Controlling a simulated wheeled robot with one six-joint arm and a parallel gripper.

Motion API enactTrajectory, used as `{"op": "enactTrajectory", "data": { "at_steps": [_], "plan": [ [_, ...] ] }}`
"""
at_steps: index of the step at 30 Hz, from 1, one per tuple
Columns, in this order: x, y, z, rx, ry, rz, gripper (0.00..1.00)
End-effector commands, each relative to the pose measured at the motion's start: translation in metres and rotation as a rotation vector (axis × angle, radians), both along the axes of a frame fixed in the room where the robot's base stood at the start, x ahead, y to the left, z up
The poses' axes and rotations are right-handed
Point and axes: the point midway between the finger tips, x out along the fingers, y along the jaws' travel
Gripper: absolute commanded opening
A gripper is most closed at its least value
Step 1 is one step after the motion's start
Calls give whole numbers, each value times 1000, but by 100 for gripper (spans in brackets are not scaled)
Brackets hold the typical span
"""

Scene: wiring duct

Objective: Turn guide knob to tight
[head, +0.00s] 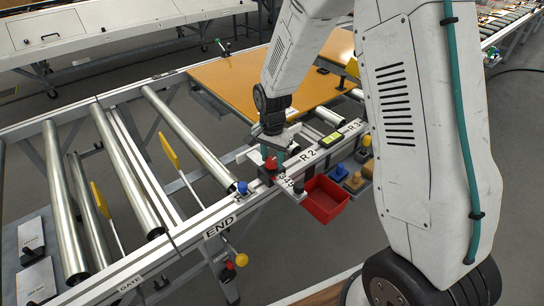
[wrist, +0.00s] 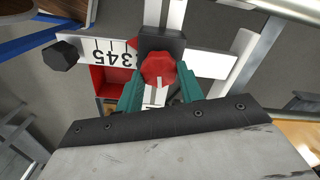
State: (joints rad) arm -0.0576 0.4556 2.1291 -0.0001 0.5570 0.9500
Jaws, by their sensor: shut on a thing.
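The guide knob appears to be the red lobed knob (wrist: 158,68) in the middle of the wrist view, set on a dark block (wrist: 162,42). The green fingers of my gripper (wrist: 160,84) stand on either side of it and are shut on it. A white scale plate (wrist: 205,62) with numbers and a small red pointer (wrist: 133,42) lies behind the knob. In the head view my gripper (head: 272,151) reaches down to the red knob (head: 270,164) at the rail, partly hiding it. I see no mark telling tight from loose.
A red bin (head: 325,200) hangs just right of the knob, with a blue knob (head: 339,172) beyond it. A blue knob (head: 242,187) sits on the rail to the left. A black hexagonal knob (wrist: 60,55) is at the plate's left end. Rollers (head: 130,165) lie left.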

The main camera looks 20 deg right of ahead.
Motion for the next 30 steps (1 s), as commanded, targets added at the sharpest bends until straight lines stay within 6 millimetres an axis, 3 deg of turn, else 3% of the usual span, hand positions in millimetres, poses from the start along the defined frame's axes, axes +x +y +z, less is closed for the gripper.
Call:
{"op": "enactTrajectory", "data": {
  "at_steps": [3,4,6,17,30],
  "plan": [
    [0,0,0,0,0,-1,15],
    [0,0,0,0,0,-1,46],
    [0,0,0,0,0,-1,59],
    [1,0,8,0,-2,-1,59],
    [1,0,73,0,-3,-1,59]
  ]
}}
